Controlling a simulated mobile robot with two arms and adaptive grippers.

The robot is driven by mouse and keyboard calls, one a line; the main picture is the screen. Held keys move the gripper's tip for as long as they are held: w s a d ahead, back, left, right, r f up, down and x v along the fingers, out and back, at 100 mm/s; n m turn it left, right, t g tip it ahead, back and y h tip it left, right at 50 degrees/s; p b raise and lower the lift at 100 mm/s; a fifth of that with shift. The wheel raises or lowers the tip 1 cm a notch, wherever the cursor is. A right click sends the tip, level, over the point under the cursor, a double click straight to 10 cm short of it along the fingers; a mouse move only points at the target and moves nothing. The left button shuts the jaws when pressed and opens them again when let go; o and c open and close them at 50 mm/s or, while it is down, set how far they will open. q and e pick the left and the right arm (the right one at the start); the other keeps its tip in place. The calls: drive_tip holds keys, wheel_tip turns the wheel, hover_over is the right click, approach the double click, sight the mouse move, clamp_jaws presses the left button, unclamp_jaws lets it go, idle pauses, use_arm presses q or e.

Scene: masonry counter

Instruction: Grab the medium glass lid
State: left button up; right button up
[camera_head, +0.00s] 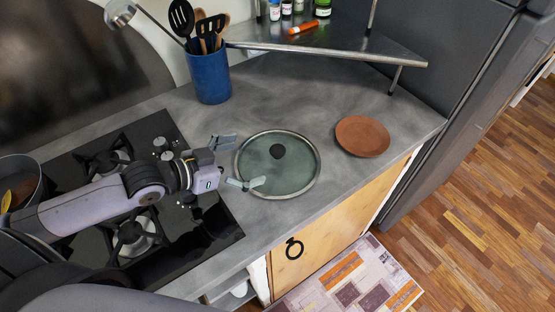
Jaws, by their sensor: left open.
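The glass lid (295,170) lies flat on the grey counter, in the middle of the head view. It is round and greenish, with a metal rim and a dark knob (277,151) at its centre. My left gripper (247,163) comes in from the left and is open. Its two fingers point right, at the lid's left edge. The lower finger appears to overlap the rim in the picture; I cannot tell whether it touches. The knob is not between the fingers. My right gripper is not in view.
A terracotta plate (362,136) lies right of the lid. A blue utensil holder (209,78) stands behind, beside a raised metal corner shelf (330,44) with jars. A black gas stove (190,235) is under my left arm, with a pot (20,181) at far left. Counter (280,95) behind the lid is clear.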

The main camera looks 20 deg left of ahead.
sight(272, 152)
use_arm(q)
drive_tip(key=shift+x, duration=1.75)
drive_tip(key=shift+w+d+p, duration=0.25)
drive_tip(key=shift+w+p, duration=0.15)
drive_tip(key=shift+p, duration=0.05)
drive_tip(key=p+x, duration=0.1)
drive_tip(key=x, duration=0.2)
drive_tip(key=shift+w, duration=0.2)
drive_tip(key=shift+w+d+f, duration=0.25)
drive_tip(key=shift+d+f, duration=0.05)
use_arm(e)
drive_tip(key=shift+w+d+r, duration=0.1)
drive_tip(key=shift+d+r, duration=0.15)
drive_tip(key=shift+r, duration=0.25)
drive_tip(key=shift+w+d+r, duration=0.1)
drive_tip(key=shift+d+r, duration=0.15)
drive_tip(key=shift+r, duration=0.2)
